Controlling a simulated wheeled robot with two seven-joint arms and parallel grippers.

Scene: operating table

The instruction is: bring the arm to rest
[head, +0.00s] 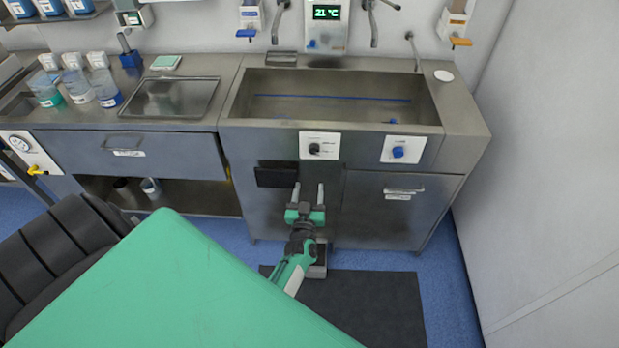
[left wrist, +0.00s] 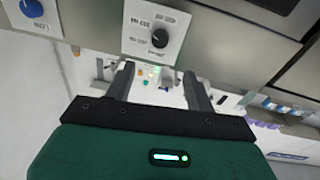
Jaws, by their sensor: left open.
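My left gripper (head: 308,195) is in front of the steel sink unit in the head view, below the sink's front edge. Its two fingers point away from me toward the cabinet front and stand apart, with nothing between them. In the left wrist view the left gripper (left wrist: 160,88) also shows open and empty. I cannot tell whether the fingertips touch the cabinet. The lower part of the left arm runs down toward the floor and is partly hidden in the foreground. My right gripper is not in view.
The steel sink (head: 330,97) has a white dial panel (head: 320,146) and a blue-knob panel (head: 403,149) on its front. A dark mat (head: 370,305) lies on the blue floor. Floor is open at right.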

